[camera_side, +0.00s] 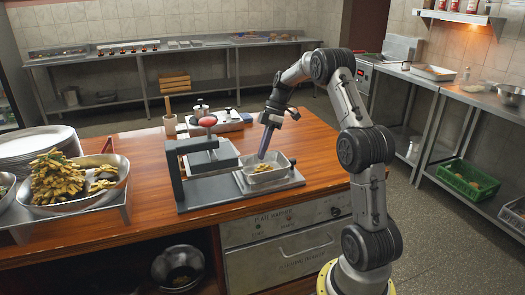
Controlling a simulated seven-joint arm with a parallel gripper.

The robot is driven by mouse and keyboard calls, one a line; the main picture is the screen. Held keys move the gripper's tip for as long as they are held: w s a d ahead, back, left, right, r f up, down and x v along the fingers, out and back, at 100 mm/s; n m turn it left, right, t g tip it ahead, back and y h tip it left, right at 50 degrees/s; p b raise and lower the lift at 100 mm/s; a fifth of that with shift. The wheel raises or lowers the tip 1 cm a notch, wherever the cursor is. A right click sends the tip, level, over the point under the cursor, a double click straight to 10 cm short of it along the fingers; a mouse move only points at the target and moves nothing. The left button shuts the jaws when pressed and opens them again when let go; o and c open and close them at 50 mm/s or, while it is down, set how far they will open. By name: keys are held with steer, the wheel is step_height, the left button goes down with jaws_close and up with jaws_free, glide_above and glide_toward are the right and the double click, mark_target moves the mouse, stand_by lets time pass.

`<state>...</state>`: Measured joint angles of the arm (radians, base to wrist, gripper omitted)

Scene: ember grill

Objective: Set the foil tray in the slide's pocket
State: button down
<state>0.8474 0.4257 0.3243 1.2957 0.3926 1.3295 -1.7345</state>
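The foil tray (281,174) is a small silver rectangular tray with some brownish food in it. It is at the right end of a grey slide device (205,194) on the wooden counter. I cannot tell whether it rests in the slide's pocket or sits just above it. My gripper (262,157) points down at the tray's far left side, its tip at or just over the rim. The fingers are too small and overlapped to show whether they are shut on the tray. The pocket is hidden beneath the tray.
A large metal bowl of fried food (100,199) and stacked plates (38,145) are at the left. A tray with lidded containers (228,122) stands behind. The counter's right part is clear.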

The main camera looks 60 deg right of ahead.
stand_by(0.3)
steer(key=c, duration=1)
jaws_free()
steer(key=v, duration=1.4)
